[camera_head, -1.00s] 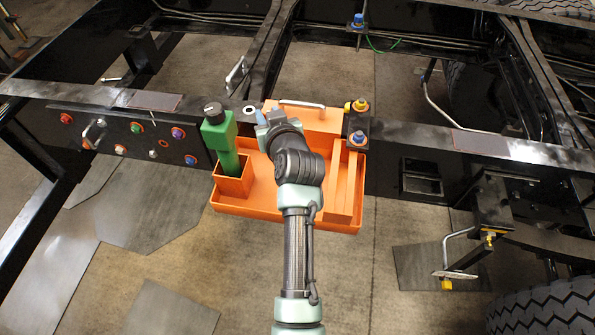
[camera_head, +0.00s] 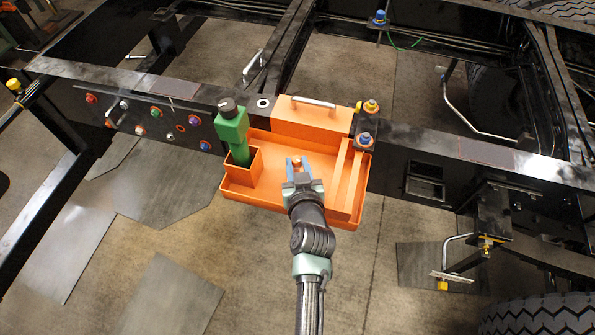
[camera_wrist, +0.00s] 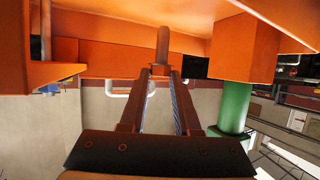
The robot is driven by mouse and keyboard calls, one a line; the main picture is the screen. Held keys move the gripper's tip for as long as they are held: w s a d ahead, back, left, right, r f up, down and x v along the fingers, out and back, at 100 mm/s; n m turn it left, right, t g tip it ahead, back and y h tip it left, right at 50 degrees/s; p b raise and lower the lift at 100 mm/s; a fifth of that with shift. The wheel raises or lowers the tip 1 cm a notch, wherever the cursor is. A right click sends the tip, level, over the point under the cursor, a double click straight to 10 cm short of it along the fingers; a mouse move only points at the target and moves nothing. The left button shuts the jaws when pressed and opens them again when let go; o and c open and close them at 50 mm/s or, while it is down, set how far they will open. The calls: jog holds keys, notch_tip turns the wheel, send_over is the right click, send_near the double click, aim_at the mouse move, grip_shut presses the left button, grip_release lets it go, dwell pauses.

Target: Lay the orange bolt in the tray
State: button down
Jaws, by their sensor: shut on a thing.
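The orange tray (camera_head: 263,201) hangs on the side of the black chassis rail and fills the top of the wrist view (camera_wrist: 110,50). My gripper (camera_head: 297,165) is over the tray's middle, with its blue fingers shut on the small orange bolt (camera_head: 296,161). In the wrist view, my gripper (camera_wrist: 160,73) holds the bolt (camera_wrist: 163,43) between its fingertips, and the bolt's shank sticks out past them. I cannot tell whether the bolt touches the tray floor.
A green tool (camera_head: 232,128) stands in the square orange pocket at the tray's left. A narrow walled compartment (camera_head: 347,185) is at the right. An orange block with a metal handle (camera_head: 313,103) is behind. Several coloured bolts (camera_head: 155,114) sit on the rail plate at left.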

aim_at(297, 169)
jog(key=shift+f+b, duration=0.3)
jog(key=shift+f, duration=1.1)
jog(key=shift+f, duration=0.2)
jog(key=c, duration=0.6)
grip_release()
